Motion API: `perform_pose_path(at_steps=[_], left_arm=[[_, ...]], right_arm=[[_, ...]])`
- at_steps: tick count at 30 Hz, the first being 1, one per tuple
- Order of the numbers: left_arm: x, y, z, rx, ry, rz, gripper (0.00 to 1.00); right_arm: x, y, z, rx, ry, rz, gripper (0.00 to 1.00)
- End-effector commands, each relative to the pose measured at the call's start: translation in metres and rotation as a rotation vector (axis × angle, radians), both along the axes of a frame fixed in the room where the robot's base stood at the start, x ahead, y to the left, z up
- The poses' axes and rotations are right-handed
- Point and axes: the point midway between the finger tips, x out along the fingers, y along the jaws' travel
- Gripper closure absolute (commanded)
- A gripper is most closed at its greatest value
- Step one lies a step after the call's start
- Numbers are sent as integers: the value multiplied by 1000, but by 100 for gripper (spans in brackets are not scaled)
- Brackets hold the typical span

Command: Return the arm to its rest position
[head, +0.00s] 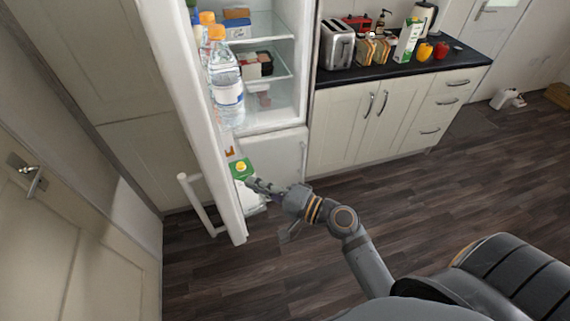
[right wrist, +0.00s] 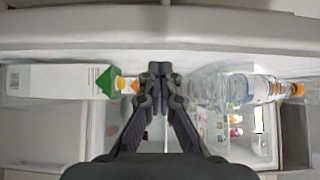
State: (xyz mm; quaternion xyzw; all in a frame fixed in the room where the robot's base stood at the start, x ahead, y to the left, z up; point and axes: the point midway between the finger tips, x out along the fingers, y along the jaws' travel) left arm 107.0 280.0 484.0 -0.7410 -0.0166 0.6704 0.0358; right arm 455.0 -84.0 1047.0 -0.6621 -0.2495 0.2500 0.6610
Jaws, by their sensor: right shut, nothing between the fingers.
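My right gripper (head: 263,187) is in front of the open fridge door's lower inner side, beside a green-topped carton. It is shut and empty, and it also shows in the right wrist view (right wrist: 158,72). My right arm (head: 345,222) stretches out from the bottom of the head view toward the door. The carton (head: 241,170) has an orange cap and stands in the lower door shelf; it shows at left in the right wrist view (right wrist: 60,81). I cannot tell if the gripper touches it. My left gripper is not in view.
The fridge door (head: 181,100) stands open, with a handle (head: 197,205) on its outside. Water bottles (head: 226,85) fill an upper door shelf. A counter (head: 400,68) with a toaster (head: 337,45) stands right of the fridge. Floor between is clear.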

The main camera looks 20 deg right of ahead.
Motion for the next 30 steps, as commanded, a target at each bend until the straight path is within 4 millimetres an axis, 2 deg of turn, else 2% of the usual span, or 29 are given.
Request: perform_pose_path(at_steps=[3,9,23,26,29,30], left_arm=[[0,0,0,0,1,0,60],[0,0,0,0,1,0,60],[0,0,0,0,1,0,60],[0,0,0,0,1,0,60],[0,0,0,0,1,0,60],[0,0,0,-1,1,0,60]], right_arm=[[-16,-12,-1,-6,5,5,100],[-29,-25,-1,-3,2,2,100],[-31,-29,-3,-4,4,-3,100],[-25,-37,-28,-56,28,-31,100],[-16,-58,-87,-182,87,-88,100],[-14,-69,-118,-250,119,-111,100]])
